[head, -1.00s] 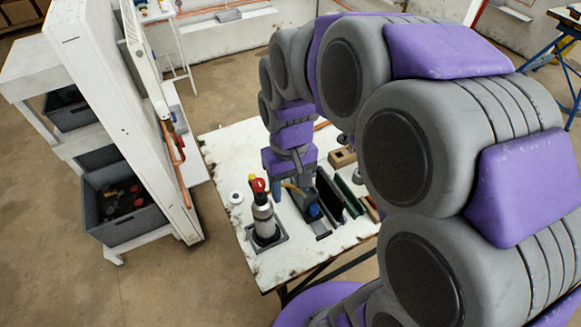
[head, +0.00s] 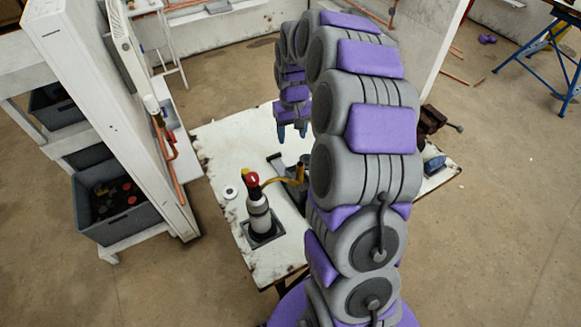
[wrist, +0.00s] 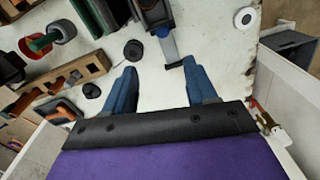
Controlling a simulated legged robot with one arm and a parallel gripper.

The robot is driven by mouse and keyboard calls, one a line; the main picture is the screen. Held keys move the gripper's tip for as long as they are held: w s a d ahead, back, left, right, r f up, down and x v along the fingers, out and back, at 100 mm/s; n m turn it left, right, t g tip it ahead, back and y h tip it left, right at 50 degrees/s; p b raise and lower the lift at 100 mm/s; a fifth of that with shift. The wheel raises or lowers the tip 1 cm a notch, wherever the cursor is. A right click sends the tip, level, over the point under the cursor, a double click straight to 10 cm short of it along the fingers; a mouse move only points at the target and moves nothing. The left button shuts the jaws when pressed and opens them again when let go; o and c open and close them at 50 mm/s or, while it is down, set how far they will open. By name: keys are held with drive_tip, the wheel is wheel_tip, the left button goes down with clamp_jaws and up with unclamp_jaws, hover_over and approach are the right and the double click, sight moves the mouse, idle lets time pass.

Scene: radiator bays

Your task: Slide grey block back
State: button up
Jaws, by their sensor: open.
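A dark grey fixture (head: 293,190) stands on the white worktable with a yellow bent piece at its top. A small flat grey piece (head: 275,162) lies at its far side. In the wrist view, a grey piece (wrist: 170,48) sticks out from a dark body (wrist: 154,14) at the top edge. I cannot tell for sure which of these is the grey block. My gripper (head: 292,132) hangs over the far part of the table, blue fingers down. In the wrist view, my gripper (wrist: 160,68) is open and empty, with the grey piece just beyond the right fingertip.
A grey-white bottle with a red and black top (head: 257,210) stands in a square holder. A white ring (head: 230,192) lies left of it. The wrist view shows a wooden block with holes (wrist: 65,82) and an orange-black tool (wrist: 58,110). A white panel (head: 110,110) stands left.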

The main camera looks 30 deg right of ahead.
drive_tip(key=f+b, duration=0.1)
drive_tip(key=f, duration=0.3)
drive_tip(key=f+b, duration=0.1)
drive_tip(key=f, duration=0.4)
drive_tip(key=f+b, duration=0.1)
drive_tip(key=f, duration=0.4)
drive_tip(key=shift+a+f, duration=0.15)
drive_tip(key=shift+a, duration=0.15)
drive_tip(key=shift+a+f, duration=0.2)
drive_tip(key=shift+f, duration=0.65)
drive_tip(key=shift+c, duration=0.5)
clamp_jaws()
